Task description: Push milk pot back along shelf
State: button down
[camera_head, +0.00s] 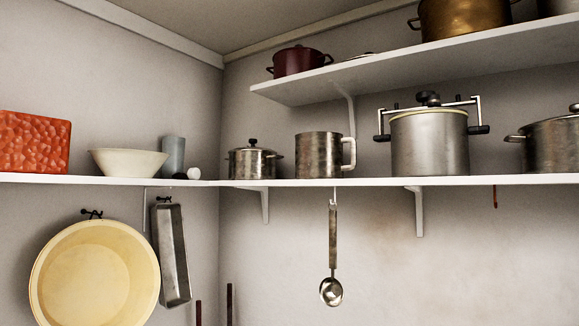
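The milk pot (318,156) looks to be the metal, straight-sided pot with a pale handle on its right side. It stands upright on the long white lower shelf (370,183), in front of the back wall. A lidded steel pot (252,162) stands to its left and a large pressure cooker (429,143) to its right, both apart from it. The depth from the milk pot to the shelf's front edge is hard to tell from this low angle. My gripper is not in view.
An upper shelf (400,68) with a dark red pot (299,61) hangs above. Brackets and a ladle (332,291) hang below the lower shelf. A white bowl (128,162) and an orange box (35,142) stand on the left shelf. A yellow basin (95,275) hangs beneath.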

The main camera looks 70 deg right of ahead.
aim_at(318, 154)
jog(key=k, duration=0.85)
jog(key=z, duration=1.15)
jog(key=i, duration=0.1)
